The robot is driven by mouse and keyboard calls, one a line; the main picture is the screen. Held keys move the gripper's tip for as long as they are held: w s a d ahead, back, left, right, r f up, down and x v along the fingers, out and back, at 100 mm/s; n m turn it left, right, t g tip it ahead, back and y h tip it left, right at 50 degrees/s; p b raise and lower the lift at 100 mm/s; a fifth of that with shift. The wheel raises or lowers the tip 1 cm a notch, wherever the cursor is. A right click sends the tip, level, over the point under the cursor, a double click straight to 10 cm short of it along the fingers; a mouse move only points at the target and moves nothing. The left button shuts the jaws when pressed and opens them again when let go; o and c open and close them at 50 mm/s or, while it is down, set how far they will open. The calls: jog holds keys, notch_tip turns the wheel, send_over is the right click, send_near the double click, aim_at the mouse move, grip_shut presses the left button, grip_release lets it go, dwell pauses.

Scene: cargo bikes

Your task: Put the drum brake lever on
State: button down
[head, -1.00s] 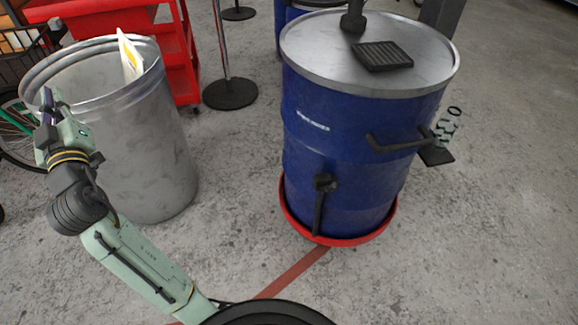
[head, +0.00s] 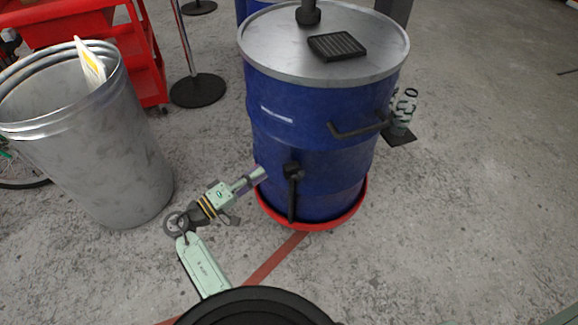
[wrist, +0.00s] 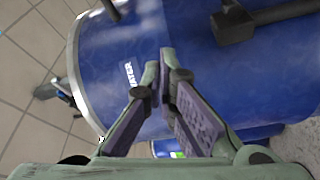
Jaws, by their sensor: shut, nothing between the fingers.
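The drum brake lever (head: 292,195) is a black bar on the lower front of the blue drum (head: 270,135). It hangs straight down from a black pivot block near the red base (head: 320,225). My gripper (head: 262,173) is just left of the lever's pivot, pointing at the drum. In the wrist view, my gripper (wrist: 164,68) is shut and empty, its fingertips together in front of the blue drum wall. The lever (wrist: 275,15) shows sideways at the upper right there, apart from the fingers. I cannot tell whether the fingertips touch the drum.
A grey metal bin (head: 105,150) stands at the left. A post base (head: 198,90) is behind. The floor at the right is clear.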

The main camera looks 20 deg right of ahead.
jog(key=shift+w, duration=0.1)
jog(key=d+p, duration=0.4)
jog(key=d, duration=0.5)
jog(key=shift+s+d, duration=0.2)
jog(key=shift+f, duration=0.2)
